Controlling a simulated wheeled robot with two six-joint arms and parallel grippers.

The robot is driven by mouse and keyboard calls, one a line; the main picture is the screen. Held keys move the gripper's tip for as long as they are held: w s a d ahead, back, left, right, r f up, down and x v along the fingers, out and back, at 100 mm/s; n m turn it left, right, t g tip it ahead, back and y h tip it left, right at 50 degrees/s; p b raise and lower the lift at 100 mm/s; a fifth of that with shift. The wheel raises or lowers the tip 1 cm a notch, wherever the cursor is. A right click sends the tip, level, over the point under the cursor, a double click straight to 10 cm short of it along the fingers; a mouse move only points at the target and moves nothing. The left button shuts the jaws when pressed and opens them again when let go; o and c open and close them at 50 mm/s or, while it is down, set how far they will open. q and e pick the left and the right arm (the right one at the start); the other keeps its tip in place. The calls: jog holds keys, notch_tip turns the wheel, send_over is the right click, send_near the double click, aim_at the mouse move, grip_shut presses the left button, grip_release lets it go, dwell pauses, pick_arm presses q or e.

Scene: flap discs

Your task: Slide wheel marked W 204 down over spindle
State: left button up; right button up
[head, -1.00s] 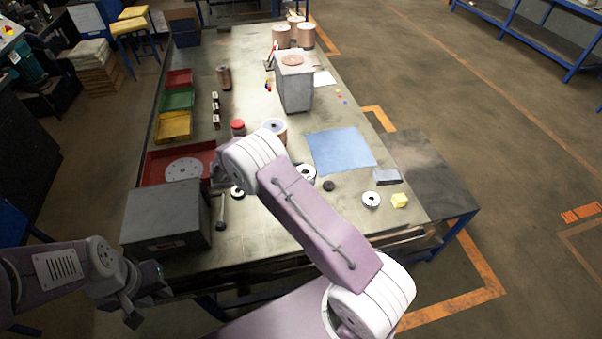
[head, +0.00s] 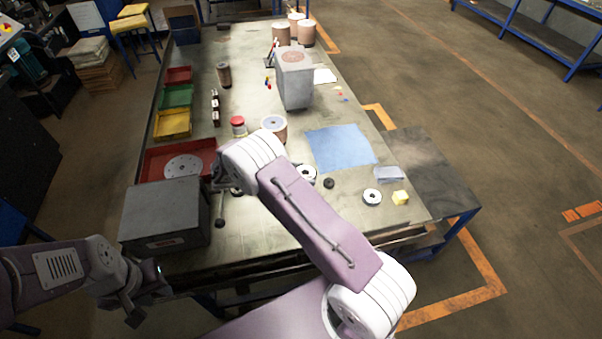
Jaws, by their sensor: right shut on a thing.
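My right gripper (head: 222,184) is shut beside the red tray, low over the table's near left part. My own wrist hides most of what it holds; a dark disc edge (head: 237,191) shows beside the fingers. A metal post-like piece (head: 220,211) stands just below the gripper, perhaps the spindle; its top is partly hidden. I cannot read W 204 on any wheel. Pale wheels with dark centres lie on the table, one by my forearm (head: 307,173) and one at the right (head: 372,197). My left gripper (head: 148,303) looks open and empty, off the table's near edge.
A grey box (head: 165,213) stands left of the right gripper. A red tray (head: 151,165) with a large grey disc (head: 184,167) lies behind it. A red-lidded jar (head: 238,126) and a copper-coloured drum (head: 275,127) stand beyond. A blue cloth (head: 340,148) lies at the right.

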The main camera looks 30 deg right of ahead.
jog(key=shift+f+b, duration=0.35)
jog(key=shift+f, duration=0.2)
jog(key=shift+f+b, duration=5.4)
jog(key=shift+f, duration=1.75)
jog(key=o, duration=1.7)
jog(key=shift+c, duration=0.2)
